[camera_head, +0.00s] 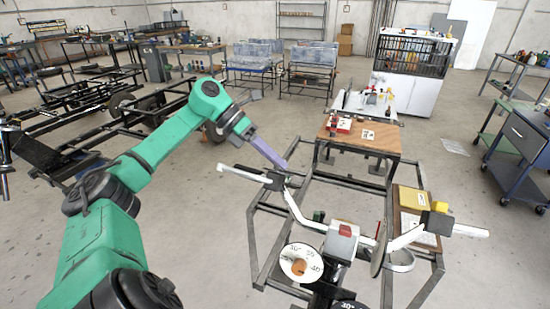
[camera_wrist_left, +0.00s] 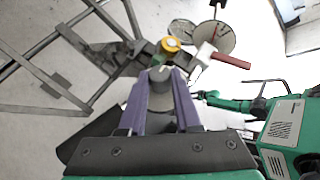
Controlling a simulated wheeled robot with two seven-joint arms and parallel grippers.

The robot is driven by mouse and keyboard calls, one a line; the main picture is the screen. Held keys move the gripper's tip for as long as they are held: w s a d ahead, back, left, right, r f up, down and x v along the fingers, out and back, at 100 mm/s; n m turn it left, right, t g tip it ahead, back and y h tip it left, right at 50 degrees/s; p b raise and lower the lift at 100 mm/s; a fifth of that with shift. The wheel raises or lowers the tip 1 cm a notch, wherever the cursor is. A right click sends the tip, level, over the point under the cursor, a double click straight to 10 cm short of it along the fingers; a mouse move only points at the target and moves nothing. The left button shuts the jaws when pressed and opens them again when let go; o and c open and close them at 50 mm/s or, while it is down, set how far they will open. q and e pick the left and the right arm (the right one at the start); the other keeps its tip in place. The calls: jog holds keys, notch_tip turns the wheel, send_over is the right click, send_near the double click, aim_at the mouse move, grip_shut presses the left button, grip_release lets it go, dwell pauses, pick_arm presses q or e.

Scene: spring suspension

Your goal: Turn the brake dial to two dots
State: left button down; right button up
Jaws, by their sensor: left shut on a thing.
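My left gripper (camera_head: 283,165) reaches in from the left, its purple fingers at a dark block (camera_head: 274,180) on the left white handle of the metal frame. In the left wrist view, the fingers (camera_wrist_left: 160,85) are shut on a small grey knob-like part (camera_wrist_left: 160,74), which may be the brake dial. I see no dots on it; the fingers hide its sides. A yellow round cap (camera_wrist_left: 171,45) lies just beyond the fingertips. A round white dial with degree marks (camera_head: 291,254) stands near the front of the frame. My right gripper is not in view.
A wooden-topped table (camera_head: 372,140) stands behind the frame. A red-topped grey block (camera_head: 343,238) and a second dark block (camera_head: 437,221) on the right handle are nearby. A blue drawer cart (camera_head: 520,150) stands at the far right.

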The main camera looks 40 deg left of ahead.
pick_arm(q)
jog(key=c, duration=0.6)
grip_release()
jog(key=shift+a+r, duration=0.25)
jog(key=shift+a, duration=0.05)
jog(key=p+v, duration=0.5)
jog(key=v, duration=0.9)
jog(key=shift+d, duration=0.1)
